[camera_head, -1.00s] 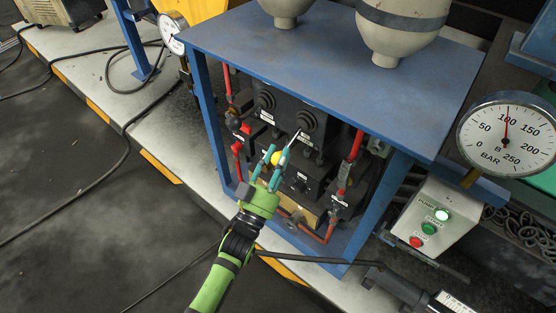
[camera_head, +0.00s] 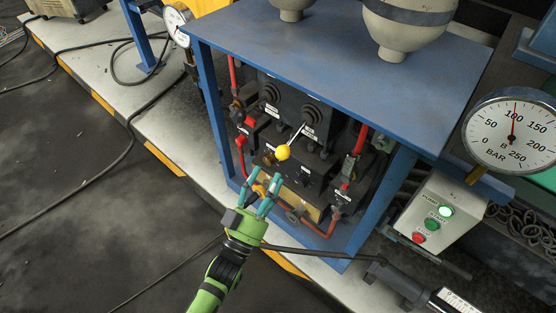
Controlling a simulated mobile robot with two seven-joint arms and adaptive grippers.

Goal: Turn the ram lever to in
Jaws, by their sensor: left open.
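The ram lever shows as a thin light rod with a yellow ball knob (camera_head: 283,152). It sticks out of the dark valve block inside the blue frame, with the knob down and to the left of the rod's base. My left gripper (camera_head: 266,176) is open and empty. Its teal fingers point up toward the valve block, just below and left of the knob, apart from it in the picture. The lever's label is too small to read. My right gripper is not in view.
The blue frame (camera_head: 290,52) has a flat top over the valves and posts on both sides. Red pipes (camera_head: 240,155) flank the valve block. At right are a pressure gauge (camera_head: 513,137) and a push-button box (camera_head: 436,217). Open floor lies at left.

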